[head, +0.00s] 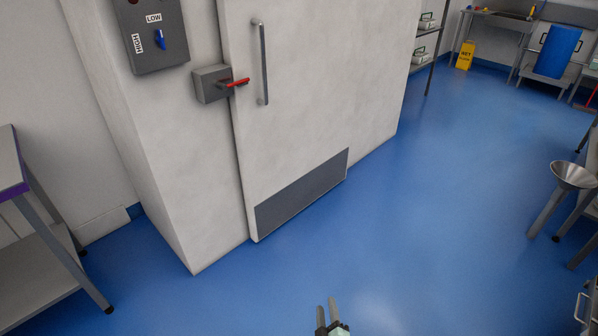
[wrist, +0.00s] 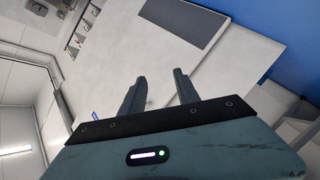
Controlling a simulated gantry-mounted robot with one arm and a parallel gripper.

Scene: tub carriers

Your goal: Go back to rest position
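My gripper (head: 327,310) shows at the bottom middle of the head view, over the blue floor. Its two fingers stand apart with nothing between them. The wrist view also shows the gripper (wrist: 161,88) with its fingers apart and empty. Behind them in that view is a pale wall or door surface with a grey panel (wrist: 184,22). The gripper touches nothing that I can see.
A white door (head: 310,100) with a vertical handle (head: 262,62) and a red-levered latch (head: 232,83) stands ahead. A grey switch box (head: 155,35) is at upper left. Blue floor (head: 420,220) is clear between.

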